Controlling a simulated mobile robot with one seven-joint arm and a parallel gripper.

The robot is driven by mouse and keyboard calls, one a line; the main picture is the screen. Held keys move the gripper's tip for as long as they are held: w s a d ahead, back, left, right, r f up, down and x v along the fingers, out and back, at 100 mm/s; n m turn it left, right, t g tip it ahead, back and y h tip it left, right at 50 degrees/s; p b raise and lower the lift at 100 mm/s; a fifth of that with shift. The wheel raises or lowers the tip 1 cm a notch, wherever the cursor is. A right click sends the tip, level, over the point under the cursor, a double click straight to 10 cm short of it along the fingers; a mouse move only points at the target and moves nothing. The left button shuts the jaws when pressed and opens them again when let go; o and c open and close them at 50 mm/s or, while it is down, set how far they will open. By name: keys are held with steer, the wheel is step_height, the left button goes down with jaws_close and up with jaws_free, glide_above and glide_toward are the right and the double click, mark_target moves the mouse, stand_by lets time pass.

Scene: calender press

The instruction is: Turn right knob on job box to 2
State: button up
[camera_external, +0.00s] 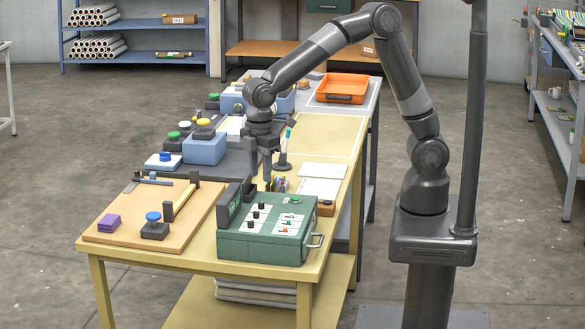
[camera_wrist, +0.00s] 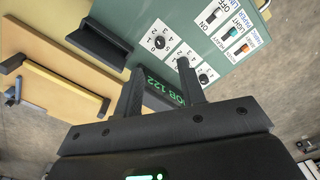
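The job box is a green box (camera_external: 262,250) at the front end of the table, with a lit "JOB 122" display. Its top has several black knobs on white numbered dials. In the wrist view, one knob (camera_wrist: 160,42) is at upper centre and another (camera_wrist: 203,77) is right of my right finger. A dial between them is partly covered by that finger's tip. I cannot read the pointer settings. My gripper (camera_external: 265,180) points down above the box's back edge. In the wrist view its fingers (camera_wrist: 160,68) are apart with nothing between them.
The box's top also has coloured switches (camera_wrist: 228,32). Left is a wooden board (camera_external: 125,237) with a blue-topped knob (camera_external: 153,217).

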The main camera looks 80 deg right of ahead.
steer(key=shift+r, duration=1.3)
steer(key=s+d+r+m+t, duration=0.2)
steer(key=s+d+r+m, duration=0.15)
steer(key=d, duration=0.55)
steer(key=s+d+r+m+t, duration=0.15)
steer(key=s+d+r, duration=0.25)
steer(key=d, duration=0.4)
steer(key=s+d+m+t, duration=0.2)
steer(key=s+d+m, duration=0.4)
steer(key=s+d, duration=0.5)
steer(key=shift+s, duration=0.5)
steer(key=shift+w+a, duration=0.1)
stand_by(0.6)
